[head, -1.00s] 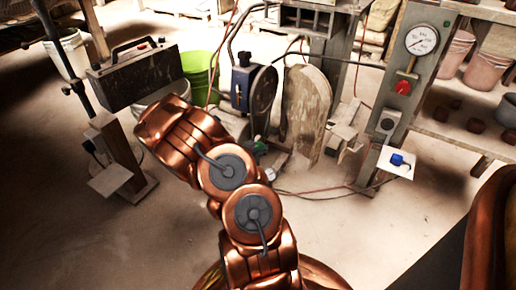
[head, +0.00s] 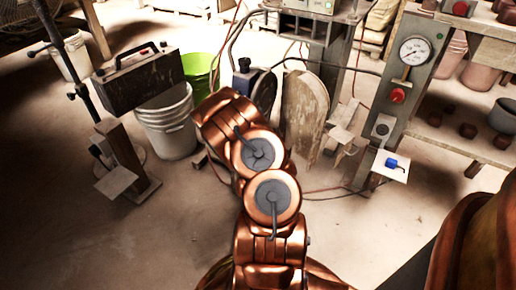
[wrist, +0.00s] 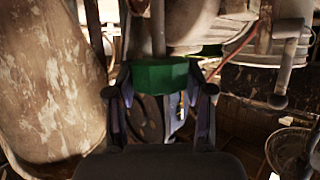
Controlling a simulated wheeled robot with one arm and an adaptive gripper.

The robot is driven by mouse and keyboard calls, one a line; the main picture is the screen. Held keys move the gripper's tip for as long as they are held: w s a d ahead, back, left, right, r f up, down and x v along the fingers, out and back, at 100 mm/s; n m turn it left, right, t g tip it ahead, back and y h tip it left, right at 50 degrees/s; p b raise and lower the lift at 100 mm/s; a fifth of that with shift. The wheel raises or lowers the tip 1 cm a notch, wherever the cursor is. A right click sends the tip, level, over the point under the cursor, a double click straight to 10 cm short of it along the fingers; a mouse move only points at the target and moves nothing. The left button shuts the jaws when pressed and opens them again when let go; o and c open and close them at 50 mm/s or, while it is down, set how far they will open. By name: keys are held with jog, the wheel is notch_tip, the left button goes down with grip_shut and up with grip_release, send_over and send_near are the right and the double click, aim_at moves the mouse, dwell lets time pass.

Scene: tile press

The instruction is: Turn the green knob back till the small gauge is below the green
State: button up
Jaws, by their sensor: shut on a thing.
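The green knob (wrist: 160,76) shows in the wrist view at the end of a grey stem, with my fingers on its left and right sides. My gripper (wrist: 160,92) is shut on it. In the head view my copper arm hides the knob and the gripper. The small gauge cannot be made out in either view now, so its reading is unknown. A large white dial gauge (head: 415,50) stands on the grey post at the right, a separate thing.
A red button (head: 398,95) and a small white shelf with a blue piece (head: 391,162) are on the post. A white bucket (head: 168,125) and a dark case (head: 137,78) stand left of my arm. An upright worn board (head: 304,112) is close on its right.

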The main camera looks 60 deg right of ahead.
jog(key=shift+d+n+t+y, duration=0.15)
jog(key=shift+n+t+y, duration=1.15)
jog(key=shift+n+y, duration=0.45)
jog(key=shift+n+t+y+b, duration=0.7)
jog(key=shift+n+y+b, duration=0.6)
jog(key=shift+n+y, duration=0.4)
jog(key=n+y+b, duration=0.3)
jog(key=n+y, duration=0.1)
jog(key=y, duration=0.1)
jog(key=shift+w, duration=0.1)
jog(key=shift+n+g+y+b, duration=0.4)
jog(key=shift+n+y+b, duration=0.4)
jog(key=shift+n+y, duration=0.7)
jog(key=shift+n+g+y+b, duration=0.3)
jog(key=shift+n+y, duration=0.15)
jog(key=shift+y, duration=0.1)
jog(key=shift+a+n+y, duration=0.2)
jog(key=shift+n+y, duration=0.1)
jog(key=o, duration=1.1)
jog(key=shift+o, duration=0.4)
jog(key=shift+d, duration=0.1)
jog(key=shift+g, duration=0.3)
